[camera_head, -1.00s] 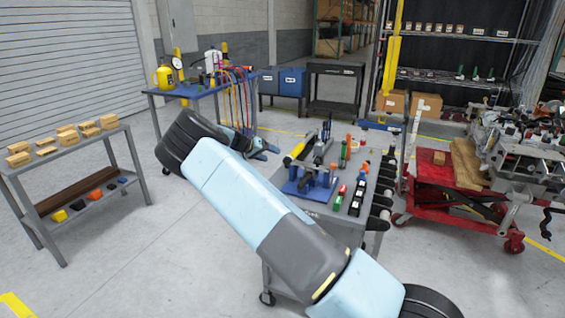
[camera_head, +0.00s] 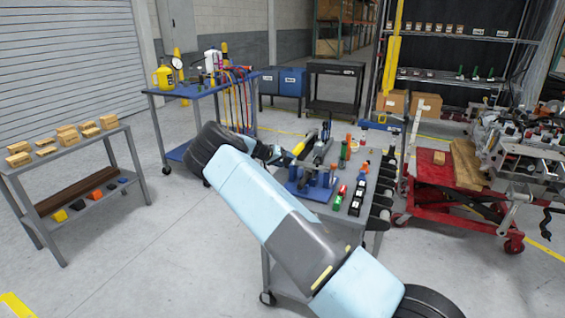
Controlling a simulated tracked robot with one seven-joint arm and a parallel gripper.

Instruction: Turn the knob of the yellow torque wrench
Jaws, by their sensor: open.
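A thin yellow tool (camera_head: 299,148), which looks like the yellow torque wrench, lies at the left back edge of the grey tool cart (camera_head: 346,232). It is small in the picture and its knob cannot be made out. My gripper (camera_head: 284,157) is open, just left of the yellow tool and close to it in the picture. I cannot tell whether they touch. My arm hides the left side of the cart.
A blue fixture (camera_head: 313,185) stands on the cart, with several small tools to its right. A red lift table (camera_head: 450,187) is at the right. A shelf with wooden blocks (camera_head: 65,135) is at the left, and a blue cart (camera_head: 195,92) with hoses stands behind.

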